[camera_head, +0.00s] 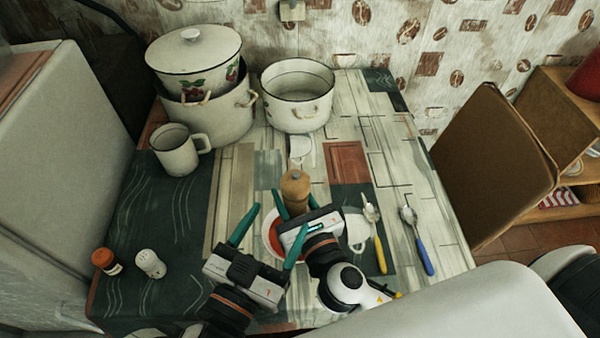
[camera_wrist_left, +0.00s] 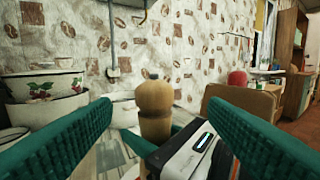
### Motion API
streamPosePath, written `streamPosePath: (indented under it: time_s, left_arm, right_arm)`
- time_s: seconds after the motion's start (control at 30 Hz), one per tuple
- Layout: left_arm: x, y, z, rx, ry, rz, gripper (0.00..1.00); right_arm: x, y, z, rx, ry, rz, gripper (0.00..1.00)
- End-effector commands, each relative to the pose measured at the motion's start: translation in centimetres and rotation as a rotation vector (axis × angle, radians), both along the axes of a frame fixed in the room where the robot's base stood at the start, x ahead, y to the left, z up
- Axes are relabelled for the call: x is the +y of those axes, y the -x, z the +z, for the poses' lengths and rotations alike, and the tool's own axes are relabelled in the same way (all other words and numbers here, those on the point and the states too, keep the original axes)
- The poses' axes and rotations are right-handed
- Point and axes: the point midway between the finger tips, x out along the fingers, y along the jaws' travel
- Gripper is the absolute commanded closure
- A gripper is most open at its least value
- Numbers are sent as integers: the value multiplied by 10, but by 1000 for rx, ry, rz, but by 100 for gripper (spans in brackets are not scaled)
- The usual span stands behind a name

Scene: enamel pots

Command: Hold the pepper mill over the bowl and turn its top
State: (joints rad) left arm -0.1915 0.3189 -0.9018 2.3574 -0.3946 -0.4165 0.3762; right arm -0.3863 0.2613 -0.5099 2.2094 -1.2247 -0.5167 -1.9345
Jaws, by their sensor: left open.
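The wooden pepper mill (camera_head: 295,184) stands upright with its round knob up, between the teal fingers of my right gripper (camera_head: 296,197), which look closed on its body. The bowl (camera_head: 272,235), with a white rim and red inside, lies just below and is mostly hidden by both grippers. My left gripper (camera_head: 279,218) is open and empty, its fingers spread toward the mill from the near left. In the left wrist view the mill (camera_wrist_left: 155,100) appears ahead, between the left fingers (camera_wrist_left: 158,112) and apart from them. The right gripper's body covers the lower right there.
A mug (camera_head: 178,152), a lidded pot (camera_head: 194,60) in a larger pot, and an open pot (camera_head: 297,100) stand at the back. A salt shaker (camera_head: 150,264) and spice jar (camera_head: 106,261) are at left.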

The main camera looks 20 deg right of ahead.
Motion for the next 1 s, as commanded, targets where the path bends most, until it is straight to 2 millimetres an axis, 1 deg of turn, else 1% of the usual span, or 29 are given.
streamPosePath:
  time_s: [0.07,0.17,0.27,0.5,0.7,0.83,1.0]
  left_arm:
    - [5,0,-5,16,-23,22,32]
    - [3,-5,-6,21,-32,31,32]
    - [-6,-15,-6,20,-31,31,32]
    - [-40,-50,-5,19,-30,29,32]
    - [-63,-74,-6,21,-31,29,32]
    - [-71,-83,-6,21,-30,28,32]
    - [-75,-86,-6,23,-30,28,32]
  right_arm:
    - [0,0,1,-1,0,0,87]
    - [0,0,1,-1,0,0,87]
    - [0,0,1,-1,0,0,87]
    - [0,0,1,-1,0,0,87]
    - [0,0,1,-1,0,0,87]
    - [0,0,1,-1,0,0,87]
    - [0,0,1,-1,0,0,87]
